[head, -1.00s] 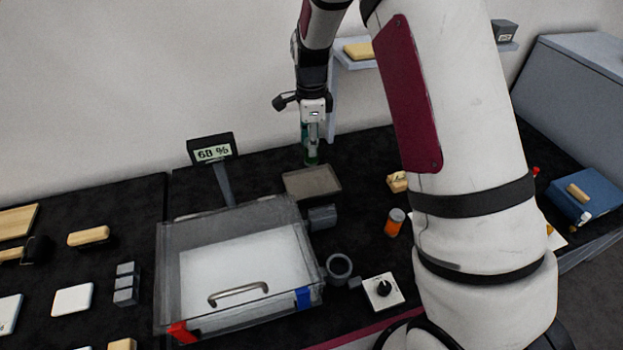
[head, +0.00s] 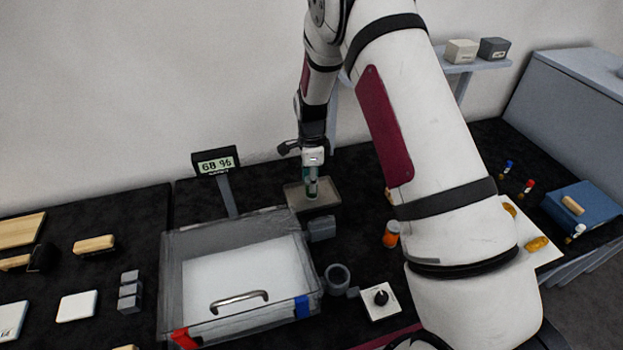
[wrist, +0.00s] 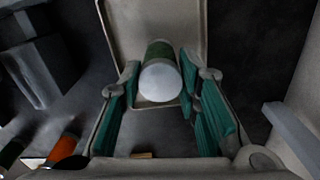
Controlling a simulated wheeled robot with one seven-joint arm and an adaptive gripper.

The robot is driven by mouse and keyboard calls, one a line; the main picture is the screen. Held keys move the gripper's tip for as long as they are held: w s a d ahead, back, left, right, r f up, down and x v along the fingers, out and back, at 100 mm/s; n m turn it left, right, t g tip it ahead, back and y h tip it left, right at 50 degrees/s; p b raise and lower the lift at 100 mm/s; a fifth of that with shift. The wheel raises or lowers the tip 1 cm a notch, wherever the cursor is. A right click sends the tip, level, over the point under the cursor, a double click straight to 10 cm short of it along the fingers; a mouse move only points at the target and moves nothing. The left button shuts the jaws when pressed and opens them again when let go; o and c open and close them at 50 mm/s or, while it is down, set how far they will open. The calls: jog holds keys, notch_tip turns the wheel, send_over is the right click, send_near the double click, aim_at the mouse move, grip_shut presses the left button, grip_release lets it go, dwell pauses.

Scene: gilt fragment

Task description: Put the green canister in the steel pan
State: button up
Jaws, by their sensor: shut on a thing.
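The green canister (wrist: 158,52) stands between my fingers in the wrist view, its pale round end facing the camera. My gripper (wrist: 160,80) is shut on it, with teal pads at both sides. In the head view my gripper (head: 312,180) points down over the steel pan (head: 332,197), and the canister is mostly hidden by the fingers. The pan is a shallow grey-brown rectangular tray, and its floor also shows around the canister in the wrist view (wrist: 182,14). I cannot tell whether the canister touches the pan floor.
A clear lidded box (head: 240,265) with a metal handle stands in front of the pan. A display (head: 215,163) reading 68 % stands to the left. A grey block (head: 321,228), a grey ring (head: 338,277) and an orange bottle (head: 391,235) are nearby.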

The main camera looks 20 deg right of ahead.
jog(key=shift+f, duration=0.15)
jog(key=o, duration=1.2)
jog(key=shift+c, duration=0.2)
